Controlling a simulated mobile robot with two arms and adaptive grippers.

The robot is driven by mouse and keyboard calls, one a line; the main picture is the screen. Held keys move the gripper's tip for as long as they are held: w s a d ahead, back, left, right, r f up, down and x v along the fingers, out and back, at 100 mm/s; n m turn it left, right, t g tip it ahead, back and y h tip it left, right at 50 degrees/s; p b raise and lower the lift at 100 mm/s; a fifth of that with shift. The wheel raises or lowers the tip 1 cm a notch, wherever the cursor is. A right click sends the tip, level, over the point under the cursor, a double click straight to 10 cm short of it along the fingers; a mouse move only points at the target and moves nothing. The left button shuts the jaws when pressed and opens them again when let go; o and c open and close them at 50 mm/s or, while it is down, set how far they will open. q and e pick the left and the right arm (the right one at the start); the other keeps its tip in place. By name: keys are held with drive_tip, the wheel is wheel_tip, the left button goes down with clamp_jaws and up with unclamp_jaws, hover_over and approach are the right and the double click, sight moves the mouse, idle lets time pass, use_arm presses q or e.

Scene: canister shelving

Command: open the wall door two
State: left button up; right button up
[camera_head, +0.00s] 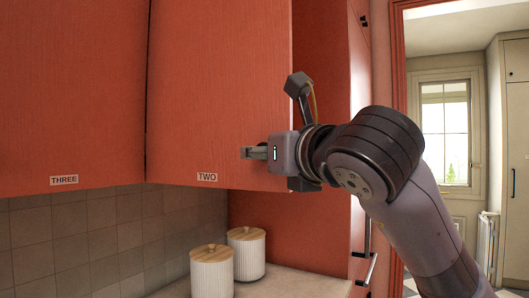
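Wall door two (215,90) is a tall red cabinet door with a white "TWO" label (207,177) near its bottom edge. My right gripper (254,153) points left across the lower right part of this door, close to its face. Its fingers show as a small grey tip, and I cannot tell if they are open or shut, or touching the door. No handle of door two shows; the gripper may hide it. I cannot tell whether the door stands slightly ajar. My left gripper is not in view.
Red door three (70,90) is to the left. Two white ribbed canisters with wooden lids, a front one (212,274) and a rear one (247,256), stand on the counter (300,283) below. A tall red cabinet (335,80) is at right, with a doorway beyond.

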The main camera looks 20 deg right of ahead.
drive_tip(key=s+d, duration=0.2)
drive_tip(key=s, duration=0.7)
drive_tip(key=shift+s+r, duration=0.1)
